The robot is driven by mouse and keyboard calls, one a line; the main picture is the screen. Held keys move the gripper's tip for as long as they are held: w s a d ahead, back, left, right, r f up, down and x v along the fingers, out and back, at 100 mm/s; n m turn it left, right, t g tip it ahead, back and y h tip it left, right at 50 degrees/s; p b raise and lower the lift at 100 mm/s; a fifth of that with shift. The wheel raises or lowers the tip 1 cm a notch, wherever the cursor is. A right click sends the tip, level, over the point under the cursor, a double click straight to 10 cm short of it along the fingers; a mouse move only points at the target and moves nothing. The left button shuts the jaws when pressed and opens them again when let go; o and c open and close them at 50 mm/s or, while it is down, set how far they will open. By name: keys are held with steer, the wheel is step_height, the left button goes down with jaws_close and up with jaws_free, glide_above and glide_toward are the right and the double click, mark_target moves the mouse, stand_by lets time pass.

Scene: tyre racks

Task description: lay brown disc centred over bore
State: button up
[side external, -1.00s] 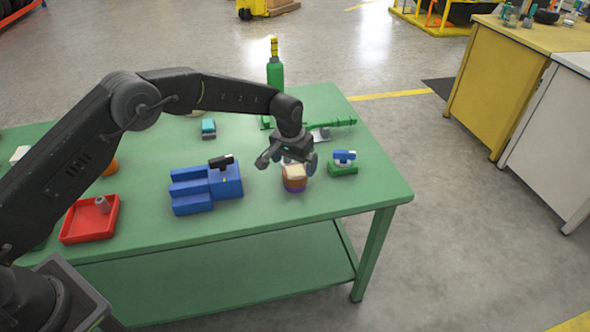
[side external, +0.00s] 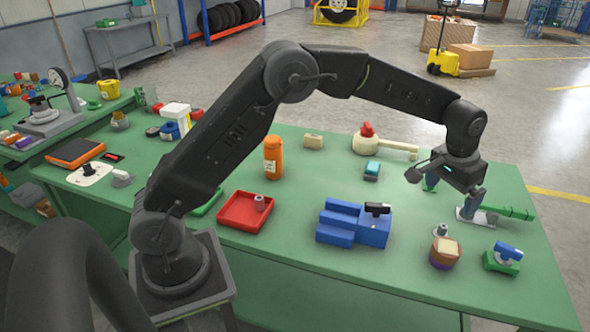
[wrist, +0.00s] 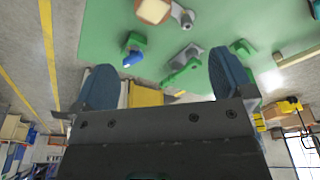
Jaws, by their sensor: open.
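A brown round piece (side external: 445,254) sits near the right front of the green table, above a purple base (side external: 441,266). A cream piece (side external: 446,245) lies on top of it. I cannot see a bore; the top is covered. In the wrist view the cream top (wrist: 153,9) shows with a brown rim, at the upper edge. My gripper (side external: 453,193) is open and empty, raised behind and apart from the stack. Its blue-grey fingers (wrist: 163,80) stand wide apart in the wrist view.
A small grey fitting (side external: 440,230) stands close behind the stack. A blue-and-green clamp (side external: 503,258) is to its right, a blue stepped block (side external: 355,224) to its left. A grey plate (side external: 476,216) and green rod (side external: 515,212) lie near my gripper. A red tray (side external: 246,211) is farther left.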

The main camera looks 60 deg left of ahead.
steer(key=s+a+r+t, duration=0.1)
steer(key=s+a+r, duration=0.2)
steer(key=s+r, duration=0.45)
steer(key=s+a+r+t, duration=0.1)
steer(key=s+a+r, duration=0.1)
steer(key=s+r, duration=0.5)
steer(key=s+a+f, duration=0.1)
steer(key=s+f, duration=0.1)
steer(key=s, duration=0.8)
steer(key=s+a+f+t, duration=0.1)
steer(key=s+a+f, duration=0.1)
steer(key=s, duration=0.8)
steer(key=shift+s+a, duration=0.15)
steer(key=shift+s, duration=0.2)
